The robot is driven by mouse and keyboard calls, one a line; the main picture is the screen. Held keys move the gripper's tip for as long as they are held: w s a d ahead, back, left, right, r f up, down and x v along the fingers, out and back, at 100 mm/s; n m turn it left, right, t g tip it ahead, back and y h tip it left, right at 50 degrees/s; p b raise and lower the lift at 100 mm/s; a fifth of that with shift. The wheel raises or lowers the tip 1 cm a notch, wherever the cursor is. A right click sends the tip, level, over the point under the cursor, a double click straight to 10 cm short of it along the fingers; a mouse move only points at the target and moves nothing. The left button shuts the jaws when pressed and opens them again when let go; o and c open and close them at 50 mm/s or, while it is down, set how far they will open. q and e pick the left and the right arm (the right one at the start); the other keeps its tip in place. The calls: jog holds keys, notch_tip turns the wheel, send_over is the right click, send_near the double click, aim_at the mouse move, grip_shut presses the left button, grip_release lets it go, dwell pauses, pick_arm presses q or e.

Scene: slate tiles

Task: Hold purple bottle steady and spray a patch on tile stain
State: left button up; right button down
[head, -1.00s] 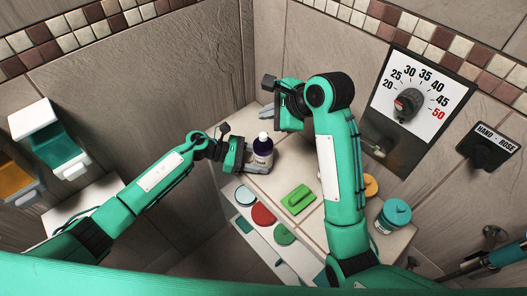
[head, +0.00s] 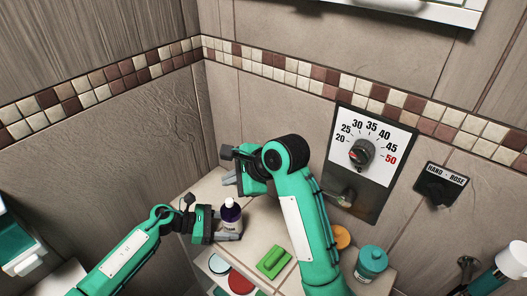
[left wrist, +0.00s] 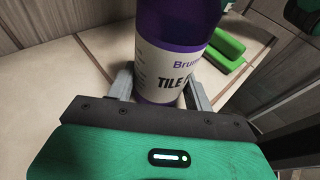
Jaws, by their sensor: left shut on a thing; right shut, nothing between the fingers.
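The purple bottle (head: 229,216), with a white cap and a white label, stands upright on the beige tiled ledge (head: 210,190). My left gripper (head: 228,236) is shut around its lower part; in the left wrist view the grey fingers lie on both sides of the bottle (left wrist: 168,75), whose label reads "TILE". My right gripper (head: 230,170) is shut and empty, above and behind the bottle, apart from it. A rough, wrinkled patch (head: 160,120) shows on the left wall; I cannot tell whether it is the stain.
A red disc (head: 241,283) lies on a lower shelf.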

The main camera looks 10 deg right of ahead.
pick_arm(q)
jog(key=o, duration=0.8)
jog(key=shift+o, duration=0.2)
